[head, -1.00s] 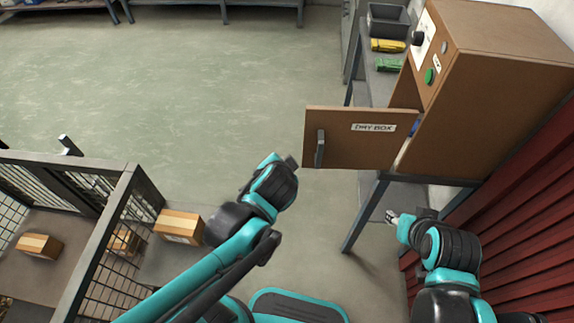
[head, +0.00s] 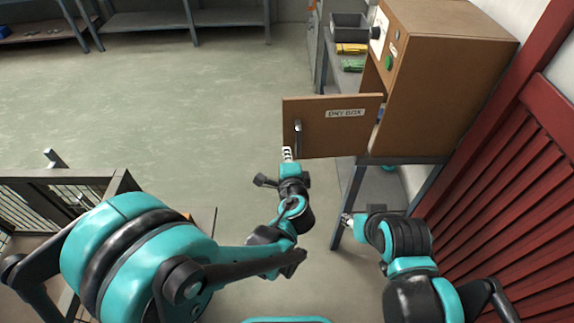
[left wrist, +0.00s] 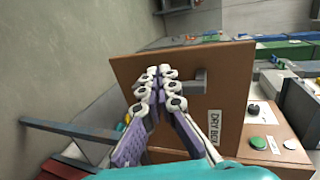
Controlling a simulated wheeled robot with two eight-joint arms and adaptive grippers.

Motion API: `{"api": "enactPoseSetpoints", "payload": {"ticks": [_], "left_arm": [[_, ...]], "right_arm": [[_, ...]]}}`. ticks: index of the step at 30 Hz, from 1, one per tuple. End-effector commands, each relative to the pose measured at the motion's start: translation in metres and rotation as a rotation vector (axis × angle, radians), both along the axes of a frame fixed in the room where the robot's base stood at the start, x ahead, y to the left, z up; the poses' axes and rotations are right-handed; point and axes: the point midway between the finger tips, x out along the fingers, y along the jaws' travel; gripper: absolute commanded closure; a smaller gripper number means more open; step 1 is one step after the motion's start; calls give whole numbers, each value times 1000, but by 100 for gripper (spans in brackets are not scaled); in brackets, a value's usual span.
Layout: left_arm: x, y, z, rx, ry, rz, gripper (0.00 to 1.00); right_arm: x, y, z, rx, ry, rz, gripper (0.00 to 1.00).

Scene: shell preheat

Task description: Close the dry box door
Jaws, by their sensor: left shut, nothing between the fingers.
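The dry box (head: 445,75) is a brown cabinet on a metal stand at the upper right of the head view. Its door (head: 345,135) stands wide open, swung out to the left, with a dark handle (head: 298,138) near its free edge and a "DRY BOX" label. My left gripper (head: 287,153) is shut and empty, just below the handle end of the door. In the left wrist view the shut fingers (left wrist: 160,75) overlap the door (left wrist: 225,75) beside the handle (left wrist: 192,85); I cannot tell whether they touch. My right gripper (head: 347,218) is below the door; its finger state is unclear.
A red slatted panel (head: 500,205) stands at the right, close to my right arm. A shelf with a grey bin (head: 350,27) and yellow and green items is behind the box. A mesh-sided cage (head: 75,185) is at the left. The floor left of the door is open.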

Motion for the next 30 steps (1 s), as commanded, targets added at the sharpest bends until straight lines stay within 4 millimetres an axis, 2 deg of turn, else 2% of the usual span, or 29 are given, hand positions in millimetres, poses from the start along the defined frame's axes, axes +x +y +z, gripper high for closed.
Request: {"api": "enactPoseSetpoints", "payload": {"ticks": [3,6,12,30], "left_arm": [[25,3,-10,-1,0,3,100],[42,4,-11,-1,0,3,100],[63,6,-10,-2,1,2,100],[70,9,-8,-1,0,-6,100]], "right_arm": [[0,0,-10,0,0,0,60],[0,0,-14,0,0,0,60],[0,0,-18,0,0,0,60],[0,0,-19,0,0,0,60]]}}
